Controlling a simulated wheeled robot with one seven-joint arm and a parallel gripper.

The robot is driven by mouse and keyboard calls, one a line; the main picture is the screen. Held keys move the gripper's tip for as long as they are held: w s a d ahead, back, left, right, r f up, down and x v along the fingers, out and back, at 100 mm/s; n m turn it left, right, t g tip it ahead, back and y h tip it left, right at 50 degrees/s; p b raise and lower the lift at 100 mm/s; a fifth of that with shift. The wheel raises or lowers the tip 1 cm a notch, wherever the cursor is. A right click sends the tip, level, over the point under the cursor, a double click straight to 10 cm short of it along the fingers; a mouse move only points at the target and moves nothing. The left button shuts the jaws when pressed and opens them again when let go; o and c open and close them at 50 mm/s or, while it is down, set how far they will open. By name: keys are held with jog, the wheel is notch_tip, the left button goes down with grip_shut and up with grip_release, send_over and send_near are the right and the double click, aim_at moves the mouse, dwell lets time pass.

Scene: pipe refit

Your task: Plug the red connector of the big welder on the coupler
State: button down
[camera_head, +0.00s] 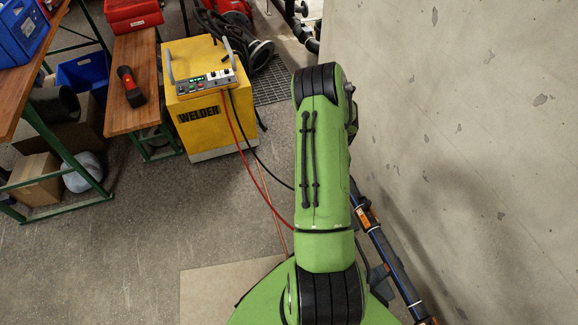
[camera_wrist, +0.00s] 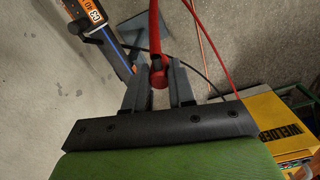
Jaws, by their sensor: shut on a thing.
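The big yellow welder (camera_head: 207,105) stands on the floor left of my arm, with a red cable and a black cable leaving its panel. In the wrist view, my gripper (camera_wrist: 157,68) is shut on the red connector (camera_wrist: 158,77), which sits between the two dark fingers with its thick red sleeve pointing up. An orange part with white and black lettering (camera_wrist: 88,14), which may be the coupler, is at the upper left, apart from the connector. My gripper is hidden behind my arm in the head view.
A dark pipe with blue stripes and orange parts (camera_head: 388,258) runs along the concrete wall (camera_head: 470,130). A wooden bench (camera_head: 133,78) with a red-black tool stands left of the welder. The floor (camera_head: 130,235) at lower left is clear. The welder's corner (camera_wrist: 285,125) shows in the wrist view.

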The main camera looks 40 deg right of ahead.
jog(key=s+d+f+m, duration=0.1)
jog(key=s+d+f, duration=0.1)
jog(key=s, duration=0.4)
jog(key=s+d+f+m, duration=0.1)
jog(key=s+d+f, duration=0.1)
jog(key=s, duration=0.3)
jog(key=s+d+f+m, duration=0.1)
jog(key=s+d+f, duration=0.1)
jog(key=s, duration=0.4)
jog(key=shift+s+d+f, duration=0.2)
jog(key=shift+s+d, duration=0.1)
jog(key=shift+d, duration=0.05)
jog(key=shift+s, duration=0.1)
jog(key=shift+f+b, duration=1.3)
jog(key=shift+f, duration=0.5)
jog(key=shift+r, duration=0.2)
jog(key=shift+a+f, duration=0.1)
jog(key=shift+f, duration=0.1)
jog(key=shift+f, duration=0.15)
jog(key=shift+f, duration=0.45)
